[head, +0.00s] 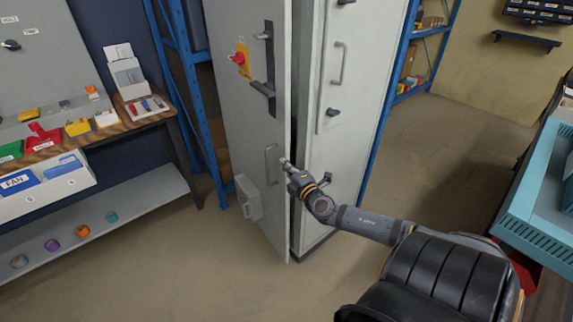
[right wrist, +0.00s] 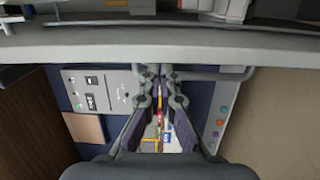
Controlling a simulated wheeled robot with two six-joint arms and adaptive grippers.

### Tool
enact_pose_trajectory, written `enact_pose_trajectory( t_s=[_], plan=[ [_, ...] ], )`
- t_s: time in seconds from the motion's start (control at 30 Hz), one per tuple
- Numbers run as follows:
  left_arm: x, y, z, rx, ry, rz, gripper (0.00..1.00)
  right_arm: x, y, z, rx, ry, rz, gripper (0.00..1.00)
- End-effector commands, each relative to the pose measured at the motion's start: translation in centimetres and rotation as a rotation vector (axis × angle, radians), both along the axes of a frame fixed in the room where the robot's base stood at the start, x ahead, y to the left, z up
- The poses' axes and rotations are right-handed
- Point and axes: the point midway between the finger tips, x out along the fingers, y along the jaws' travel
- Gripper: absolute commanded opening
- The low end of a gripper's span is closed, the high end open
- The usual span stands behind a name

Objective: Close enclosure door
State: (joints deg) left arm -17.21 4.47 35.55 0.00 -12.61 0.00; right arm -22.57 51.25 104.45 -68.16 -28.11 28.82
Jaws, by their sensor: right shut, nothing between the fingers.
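The tall grey enclosure (head: 318,195) stands in the middle of the head view. Its left door (head: 240,135) is ajar, with a dark gap along its right edge. The door carries a red switch on a yellow plate (head: 240,60), a black latch (head: 263,88) and a grey bar handle (head: 271,165). My right gripper (head: 284,161) is shut and empty, close to the door's right edge beside the bar handle. In the right wrist view its fingertips (right wrist: 159,72) are together just below a pale grey panel edge (right wrist: 160,42). Contact cannot be told. My left gripper is out of view.
A bench with a wooden top (head: 110,132) and colored parts stands at left, above a grey lower shelf (head: 110,225). Blue racks (head: 200,110) flank the enclosure. A teal container (head: 525,205) is at right. The floor (head: 190,270) before the enclosure is clear.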

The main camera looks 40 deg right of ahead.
Motion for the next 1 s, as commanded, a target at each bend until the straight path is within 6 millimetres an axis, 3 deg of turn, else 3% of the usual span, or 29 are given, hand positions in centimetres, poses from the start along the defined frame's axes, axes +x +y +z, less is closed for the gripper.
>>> enact_pose_trajectory(
  t_s=[0.67,1.0],
  plan=[
    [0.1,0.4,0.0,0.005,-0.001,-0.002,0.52,-0.2,0.0,0.0,-0.003,0.002,0.000,0.00],
    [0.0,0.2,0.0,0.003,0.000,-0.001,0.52,-5.2,1.4,-0.1,-0.007,0.006,0.006,0.00]
  ],
)
